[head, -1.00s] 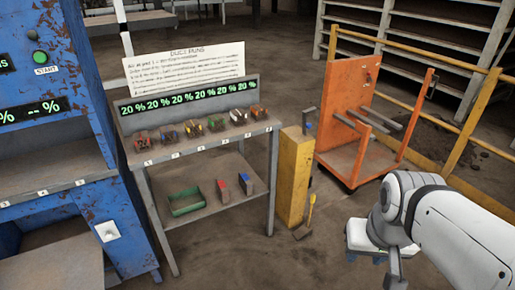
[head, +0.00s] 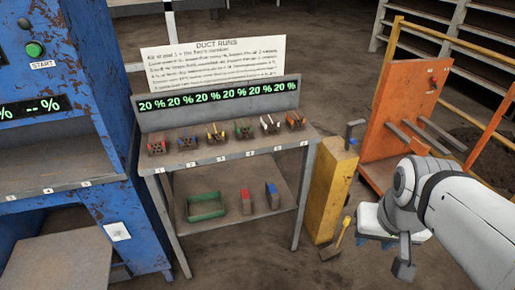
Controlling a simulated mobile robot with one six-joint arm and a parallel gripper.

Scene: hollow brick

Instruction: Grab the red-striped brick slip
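A small brick piece with a red mark (head: 157,144) sits at the left end of the row on the bench top. A narrow block with a red top (head: 246,200) stands on the bench's lower shelf, beside one with a blue top (head: 272,195). At this size I cannot tell which is the red-striped brick slip. My gripper (head: 403,270) hangs at the lower right, well apart from the bench. Its fingers are too small and dark to tell open from shut.
The grey bench (head: 228,152) holds several marked brick pieces under a percent display (head: 220,97). A green tray (head: 206,206) lies on its lower shelf. A yellow post (head: 333,190) and orange trolley (head: 395,115) stand right. A blue machine (head: 75,200) stands left. Floor in front is partly clear.

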